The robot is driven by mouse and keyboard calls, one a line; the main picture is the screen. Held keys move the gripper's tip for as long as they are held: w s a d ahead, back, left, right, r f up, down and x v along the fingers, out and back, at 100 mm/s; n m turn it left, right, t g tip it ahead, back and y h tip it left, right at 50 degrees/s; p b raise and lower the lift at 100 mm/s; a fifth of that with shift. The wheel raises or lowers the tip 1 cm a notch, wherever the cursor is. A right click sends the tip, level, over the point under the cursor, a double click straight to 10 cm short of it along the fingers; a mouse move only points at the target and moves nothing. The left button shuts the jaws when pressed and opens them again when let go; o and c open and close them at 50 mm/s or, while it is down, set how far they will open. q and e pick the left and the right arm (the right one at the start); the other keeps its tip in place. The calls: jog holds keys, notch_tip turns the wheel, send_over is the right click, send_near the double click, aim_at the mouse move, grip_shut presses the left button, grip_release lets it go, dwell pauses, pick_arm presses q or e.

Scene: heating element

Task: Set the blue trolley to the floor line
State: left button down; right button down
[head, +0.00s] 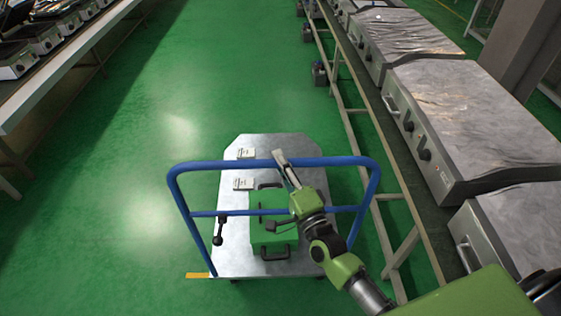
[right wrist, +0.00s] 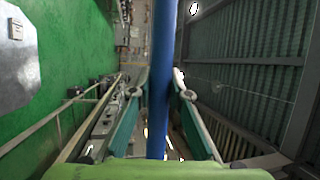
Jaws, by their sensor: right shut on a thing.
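The blue trolley has a blue tube handle (head: 178,187) and a flat silver deck (head: 228,259); it stands on the green floor in the lower middle of the head view. My right gripper (head: 280,160) is shut on the handle's top bar. In the right wrist view the blue bar (right wrist: 160,80) runs between the two fingers of the right gripper (right wrist: 160,85). A short yellow floor line (head: 197,275) shows at the near left corner of the deck; any part under the trolley is hidden. My left gripper is not in view.
A green case (head: 270,237) and small pale plates (head: 243,184) lie on the deck. A long bench with large metal appliances (head: 470,120) runs close along the right. A table (head: 75,60) with small units stands at the left. The floor left of and beyond the trolley is clear.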

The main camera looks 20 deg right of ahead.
jog(key=shift+f, duration=0.1)
jog(key=c, duration=1.9)
grip_release()
jog(key=v, duration=1.2)
